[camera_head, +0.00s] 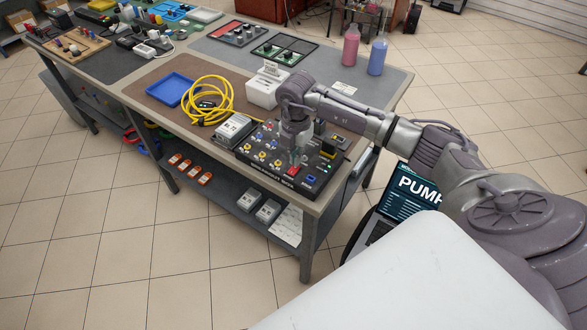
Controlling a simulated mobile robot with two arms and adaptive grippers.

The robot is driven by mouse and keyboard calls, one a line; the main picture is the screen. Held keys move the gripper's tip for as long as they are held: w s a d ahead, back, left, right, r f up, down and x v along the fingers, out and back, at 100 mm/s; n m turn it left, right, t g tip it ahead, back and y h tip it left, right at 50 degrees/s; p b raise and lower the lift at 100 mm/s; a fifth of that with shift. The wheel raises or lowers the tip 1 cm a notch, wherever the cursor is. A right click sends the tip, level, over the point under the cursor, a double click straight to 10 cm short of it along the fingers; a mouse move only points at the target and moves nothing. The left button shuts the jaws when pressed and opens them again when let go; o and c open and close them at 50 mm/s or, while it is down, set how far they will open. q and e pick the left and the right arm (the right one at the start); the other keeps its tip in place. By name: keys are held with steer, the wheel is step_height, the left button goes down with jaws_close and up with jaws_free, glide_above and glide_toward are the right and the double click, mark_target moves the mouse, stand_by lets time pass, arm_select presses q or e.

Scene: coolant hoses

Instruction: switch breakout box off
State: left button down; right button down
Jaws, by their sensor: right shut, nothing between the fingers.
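The breakout box (265,168) is a dark panel with yellow, white, blue and red controls. It lies near the front right corner of the workbench. My right arm reaches in from the right, and my right gripper (296,158) points down over the middle of the box. Its fingers look shut with nothing in them. They are small here, and I cannot tell whether they touch a control. The wrist hides part of the panel behind it. The state of the box's switch cannot be read at this size. My left gripper is not in view.
A grey device (233,129) sits left of the box, with a coiled yellow cable (208,88) and a blue tray (171,90) beyond. A white box (262,93) stands behind. A pink bottle (351,45) and a blue bottle (377,56) stand at the far right.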

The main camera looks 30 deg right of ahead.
steer(key=shift+s+f+b, duration=0.1)
steer(key=shift+f+b, duration=0.6)
steer(key=shift+f, duration=0.35)
steer(key=shift+r, duration=0.15)
stand_by(0.3)
steer(key=shift+r+p, duration=2.75)
steer(key=shift+r, duration=0.65)
